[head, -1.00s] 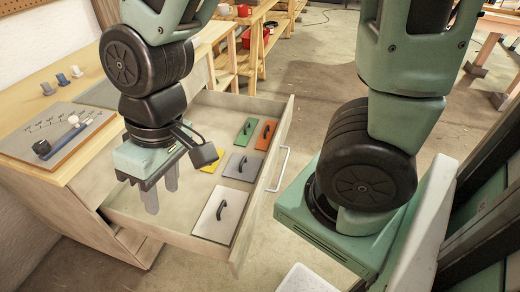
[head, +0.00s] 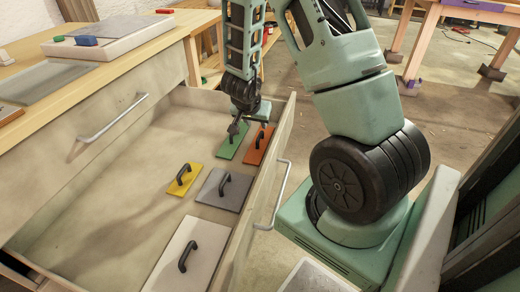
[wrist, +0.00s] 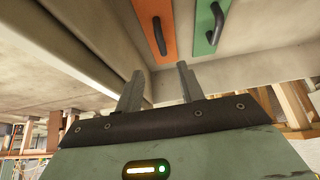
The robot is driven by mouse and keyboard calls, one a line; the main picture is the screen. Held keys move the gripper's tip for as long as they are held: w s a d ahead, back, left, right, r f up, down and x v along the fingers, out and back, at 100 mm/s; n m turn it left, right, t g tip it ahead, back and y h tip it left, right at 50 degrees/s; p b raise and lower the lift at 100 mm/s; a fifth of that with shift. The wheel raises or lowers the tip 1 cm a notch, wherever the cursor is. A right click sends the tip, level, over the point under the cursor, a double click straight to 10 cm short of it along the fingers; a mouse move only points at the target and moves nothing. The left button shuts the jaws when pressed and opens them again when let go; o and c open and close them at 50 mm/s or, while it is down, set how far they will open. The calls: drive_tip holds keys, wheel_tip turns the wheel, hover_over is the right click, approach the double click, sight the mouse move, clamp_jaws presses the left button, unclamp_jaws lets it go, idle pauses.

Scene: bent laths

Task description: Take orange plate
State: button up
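The orange plate (head: 255,151) lies in the open drawer near its far right corner, with a black handle on top. In the wrist view the orange plate (wrist: 147,14) is at the top middle, ahead of the fingers. My gripper (wrist: 158,74) is open, its two fingers apart with nothing between them. In the head view my gripper's hand is over the far end of the drawer, near the green and orange plates; its fingertips are hard to make out there. The gripper is apart from the orange plate's handle.
A green plate (head: 227,149) lies left of the orange one. A yellow plate (head: 179,187), a grey plate (head: 212,196) and a white plate (head: 173,268) lie nearer. The drawer front (head: 271,170) rises on the right. The drawer's left floor is bare.

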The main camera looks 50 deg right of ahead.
sight(260, 135)
drive_tip(key=b+x, duration=0.5)
drive_tip(key=x, duration=0.7)
drive_tip(key=shift+w+a, duration=0.15)
drive_tip(key=shift+a, duration=0.05)
clamp_jaws()
